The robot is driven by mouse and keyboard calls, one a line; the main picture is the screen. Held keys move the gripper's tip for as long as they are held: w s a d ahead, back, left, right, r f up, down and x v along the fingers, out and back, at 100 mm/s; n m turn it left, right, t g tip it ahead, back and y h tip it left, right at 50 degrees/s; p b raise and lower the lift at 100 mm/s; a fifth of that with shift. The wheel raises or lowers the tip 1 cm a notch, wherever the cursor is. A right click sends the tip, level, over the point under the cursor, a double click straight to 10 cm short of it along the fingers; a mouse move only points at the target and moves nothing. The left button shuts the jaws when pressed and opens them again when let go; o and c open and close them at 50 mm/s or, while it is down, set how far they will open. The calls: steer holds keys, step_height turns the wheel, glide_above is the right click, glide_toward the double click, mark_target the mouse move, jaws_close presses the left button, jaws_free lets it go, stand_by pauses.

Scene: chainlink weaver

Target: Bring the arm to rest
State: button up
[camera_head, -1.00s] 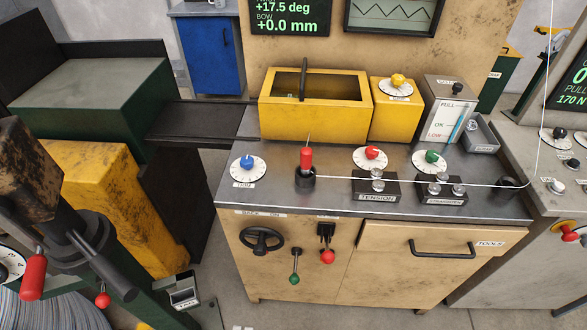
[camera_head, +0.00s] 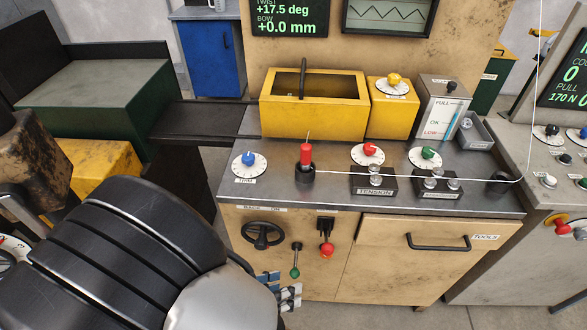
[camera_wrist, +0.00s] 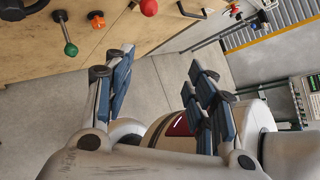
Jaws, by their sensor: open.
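My gripper (camera_wrist: 163,82) is open in the wrist view, its two blue-padded fingers wide apart with nothing held between them. Bare floor shows beyond the fingertips. In the head view my arm fills the lower left, with large black links and a grey wrist. There, only part of my gripper (camera_head: 284,291) shows, low in front of the workbench (camera_head: 395,275), beside the lever with the green knob (camera_head: 295,272). The rest is hidden behind the arm. I see no contact with the bench.
A thin white wire (camera_head: 400,180) runs above the bench top. Open floor (camera_wrist: 65,118) lies before the bench.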

steer(key=s+d+r+m+y, duration=0.2)
steer(key=d+r+m+y, duration=0.3)
steer(key=m, duration=1)
steer(key=s+d+r+m+g+y, duration=0.1)
steer(key=d+r+m+y, duration=0.4)
steer(key=d+r+m, duration=0.7)
step_height(320, 180, up, 3)
steer(key=m, duration=0.4)
steer(key=shift+s+y, duration=0.3)
steer(key=shift+s, duration=0.05)
steer(key=shift+d, duration=0.1)
